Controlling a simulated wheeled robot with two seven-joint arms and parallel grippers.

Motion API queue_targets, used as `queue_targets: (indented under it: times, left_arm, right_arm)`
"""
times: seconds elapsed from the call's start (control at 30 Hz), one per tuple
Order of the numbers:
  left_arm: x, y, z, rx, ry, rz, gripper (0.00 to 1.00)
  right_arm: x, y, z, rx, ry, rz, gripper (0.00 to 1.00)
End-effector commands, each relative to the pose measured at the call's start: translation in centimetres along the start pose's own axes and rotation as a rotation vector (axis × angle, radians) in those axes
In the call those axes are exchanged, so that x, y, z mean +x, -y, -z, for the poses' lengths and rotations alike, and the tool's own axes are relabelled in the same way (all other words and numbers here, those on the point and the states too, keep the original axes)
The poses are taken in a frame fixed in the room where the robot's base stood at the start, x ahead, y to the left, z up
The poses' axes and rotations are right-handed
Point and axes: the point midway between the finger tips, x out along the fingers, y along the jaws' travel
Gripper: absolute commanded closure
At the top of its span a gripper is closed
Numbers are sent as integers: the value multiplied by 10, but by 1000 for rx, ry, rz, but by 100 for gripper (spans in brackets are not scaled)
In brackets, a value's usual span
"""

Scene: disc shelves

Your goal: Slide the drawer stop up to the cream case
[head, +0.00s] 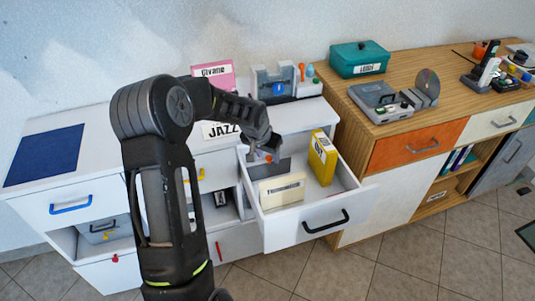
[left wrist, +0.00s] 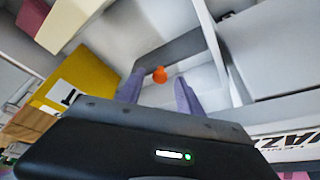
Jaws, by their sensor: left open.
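The cream case (head: 282,190) stands upright near the front of the open white drawer (head: 358,202), its label facing me. The drawer stop seems to be the grey plate (left wrist: 172,52) with an orange knob (left wrist: 160,75), seen behind the cream case; the knob also shows in the head view (head: 268,157). A gap seems to lie between stop and case. My left gripper (left wrist: 158,90) is open, its lavender fingers either side of the knob, with no clear contact. Its arm comes down over the drawer's left side in the head view. My right gripper is out of view.
A yellow case (head: 323,157) stands in the drawer's right part. The drawer walls enclose the gripper closely. A JAZZ sign (head: 222,130) is left of the drawer. A wooden cabinet (head: 400,150) stands to the right, with a teal box (head: 360,60) on top.

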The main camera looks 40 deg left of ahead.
Motion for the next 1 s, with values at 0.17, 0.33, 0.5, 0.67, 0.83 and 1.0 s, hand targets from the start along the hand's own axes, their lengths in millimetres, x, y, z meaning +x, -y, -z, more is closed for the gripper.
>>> queue_targets:
  times: [0.17,0.33,0.5,0.67,0.83,1.0]
  left_arm:
    - [0,0,0,0,0,0,65]
    - [0,0,0,0,0,0,79]
    - [0,0,0,0,0,0,93]
    - [0,0,0,0,0,0,100]
    - [0,0,0,0,0,0,100]
    - [0,0,0,0,0,0,100]
  right_arm:
    - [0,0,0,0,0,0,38]
    - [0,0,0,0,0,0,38]
    - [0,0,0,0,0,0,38]
    - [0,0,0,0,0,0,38]
    - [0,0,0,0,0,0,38]
    - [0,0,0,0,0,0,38]
